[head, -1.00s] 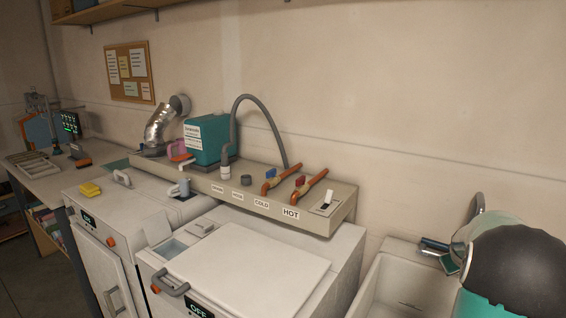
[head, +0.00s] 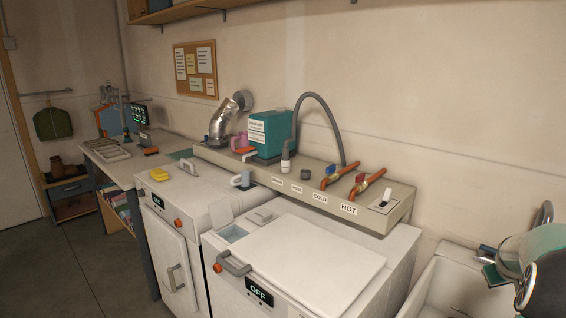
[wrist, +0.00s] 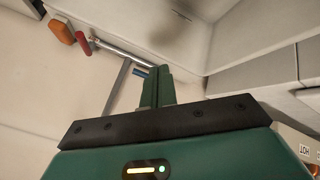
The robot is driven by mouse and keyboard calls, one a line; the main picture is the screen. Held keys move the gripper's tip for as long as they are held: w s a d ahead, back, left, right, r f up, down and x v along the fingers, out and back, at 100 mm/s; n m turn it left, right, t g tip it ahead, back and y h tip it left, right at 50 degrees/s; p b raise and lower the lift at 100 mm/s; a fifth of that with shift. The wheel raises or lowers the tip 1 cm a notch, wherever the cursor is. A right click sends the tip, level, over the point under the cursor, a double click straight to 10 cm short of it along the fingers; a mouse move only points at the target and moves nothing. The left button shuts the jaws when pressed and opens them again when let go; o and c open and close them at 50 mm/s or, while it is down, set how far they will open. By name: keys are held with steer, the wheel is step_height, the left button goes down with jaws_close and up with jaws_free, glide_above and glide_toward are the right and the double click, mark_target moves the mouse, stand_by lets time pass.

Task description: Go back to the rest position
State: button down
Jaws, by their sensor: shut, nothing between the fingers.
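My gripper shows in the wrist view (wrist: 156,88) as green fingers beyond a dark bar and green housing. The fingers are together, with nothing visible held between them. In the head view, a rounded teal and dark part of my arm is at the right edge, above the white sink (head: 455,285). In the wrist view a red handle (wrist: 83,42) and an orange piece (wrist: 61,32) lie beyond the fingers at upper left.
The washer with a white lid (head: 318,262) reads OFF. Behind it a ledge (head: 290,186) carries valves marked COLD and HOT, a grey hose (head: 331,120) and a teal box (head: 270,136). A yellow sponge (head: 159,175) lies on the left machine. Floor (head: 75,265) is open at left.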

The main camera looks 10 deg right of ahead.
steer(key=a+r+y, duration=0.1)
steer(key=a+r, duration=0.2)
steer(key=a, duration=0.7)
steer(key=a+r+n+t+y, duration=0.1)
steer(key=a+r, duration=0.3)
steer(key=a, duration=0.6)
steer(key=a+r+y, duration=0.1)
steer(key=a+r, duration=0.2)
steer(key=a, duration=0.7)
steer(key=s+a+f+n+y, duration=0.1)
steer(key=s+a+y, duration=0.2)
steer(key=s+a, duration=1.3)
steer(key=a, duration=0.3)
steer(key=shift+a+f, duration=0.25)
steer(key=shift+a, duration=0.15)
steer(key=shift+d, duration=0.2)
